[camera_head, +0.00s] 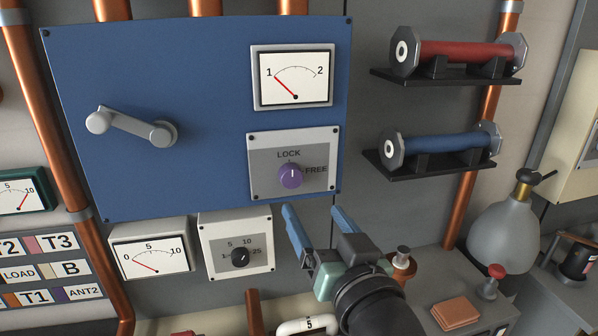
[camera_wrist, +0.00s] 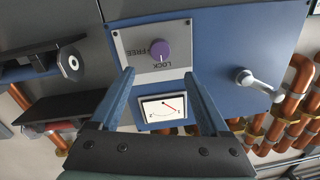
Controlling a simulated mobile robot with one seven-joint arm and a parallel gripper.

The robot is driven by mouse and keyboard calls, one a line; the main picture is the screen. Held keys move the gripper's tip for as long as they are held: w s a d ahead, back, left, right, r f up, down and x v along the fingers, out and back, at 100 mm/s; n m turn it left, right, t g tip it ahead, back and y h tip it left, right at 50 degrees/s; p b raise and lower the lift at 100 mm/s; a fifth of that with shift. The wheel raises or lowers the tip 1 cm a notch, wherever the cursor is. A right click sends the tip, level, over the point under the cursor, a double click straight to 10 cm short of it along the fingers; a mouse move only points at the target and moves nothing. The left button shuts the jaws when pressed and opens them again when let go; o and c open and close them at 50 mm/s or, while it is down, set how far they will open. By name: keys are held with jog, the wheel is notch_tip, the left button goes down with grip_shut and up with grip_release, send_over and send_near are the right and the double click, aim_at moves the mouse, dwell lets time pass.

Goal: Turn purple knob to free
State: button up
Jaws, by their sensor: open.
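The purple knob (camera_head: 291,176) sits on a grey and white plate (camera_head: 256,187) at the lower right of the blue panel (camera_head: 190,70). Its white mark points up toward LOCK; FREE is printed to its right. My gripper (camera_head: 311,208) is open and empty, its two blue fingers just below the knob plate in the head view. In the wrist view, which looks upside down, the knob (camera_wrist: 160,49) shows beyond the fingertips, roughly midway between the fingers (camera_wrist: 158,71). The fingers do not touch the knob.
A grey crank handle (camera_head: 130,126) sticks out from the blue panel at left. A meter (camera_head: 293,77) is above the knob. A small black dial (camera_head: 240,257) is below. Red (camera_head: 465,51) and blue (camera_head: 440,143) cylinders on black shelves jut out at right.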

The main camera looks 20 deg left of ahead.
aim_at(293, 178)
jog(key=p+x, duration=0.3)
jog(key=x, duration=0.7)
jog(key=shift+w+a+p, duration=0.15)
jog(key=shift+a+p, duration=0.05)
jog(key=shift+p, duration=0.15)
grip_shut()
